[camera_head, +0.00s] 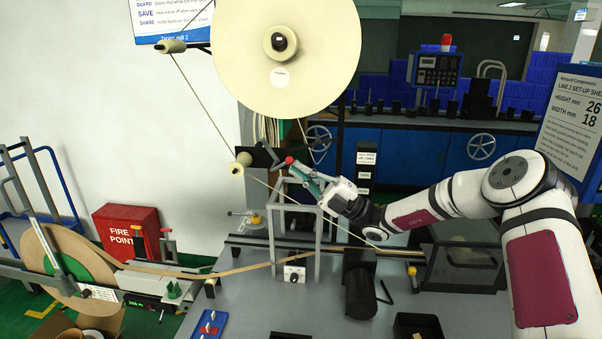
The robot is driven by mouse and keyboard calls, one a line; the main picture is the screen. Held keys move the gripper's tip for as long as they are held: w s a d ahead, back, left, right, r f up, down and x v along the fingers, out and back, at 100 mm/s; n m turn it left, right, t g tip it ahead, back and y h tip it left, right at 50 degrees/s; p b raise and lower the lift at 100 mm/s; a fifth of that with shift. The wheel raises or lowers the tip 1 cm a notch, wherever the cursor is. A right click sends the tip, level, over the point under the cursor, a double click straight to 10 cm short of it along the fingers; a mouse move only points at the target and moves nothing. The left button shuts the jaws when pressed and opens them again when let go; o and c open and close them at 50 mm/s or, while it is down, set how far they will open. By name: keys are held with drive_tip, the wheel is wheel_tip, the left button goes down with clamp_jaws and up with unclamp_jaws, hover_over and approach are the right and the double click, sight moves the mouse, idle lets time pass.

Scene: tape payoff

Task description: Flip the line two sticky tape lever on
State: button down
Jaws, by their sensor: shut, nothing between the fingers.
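A lever with a red knob (289,160) sits at the centre of the view, below the big cream tape reel (300,45). A dark bracket is beside it. I take it for the tape lever; no line number on it is readable. My gripper (298,173) reaches in from the right, shut and empty. Its fingertips are just below and right of the red knob; I cannot tell whether they touch it. The tape runs down from a small roller (237,168) and passes below my gripper.
A grey metal frame (318,235) stands on the bench under my gripper. A dark cylinder (361,290) is at its right. A brown tape roll (60,262) and red fire box (127,232) are at left. A control panel (437,70) stands behind.

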drive_tip(key=shift+w+a+r+g+h, duration=0.1)
drive_tip(key=shift+a+r+g+h, duration=0.1)
drive_tip(key=shift+a+r+h, duration=0.6)
drive_tip(key=shift+w+a+r+g+h, duration=0.1)
drive_tip(key=shift+a+r+g+h, duration=0.2)
drive_tip(key=shift+r+h, duration=0.85)
drive_tip(key=shift+w+a+r+g+h, duration=0.1)
drive_tip(key=shift+a+r+h, duration=0.65)
drive_tip(key=shift+h, duration=0.3)
drive_tip(key=shift+r, duration=0.1)
drive_tip(key=shift+d, duration=0.1)
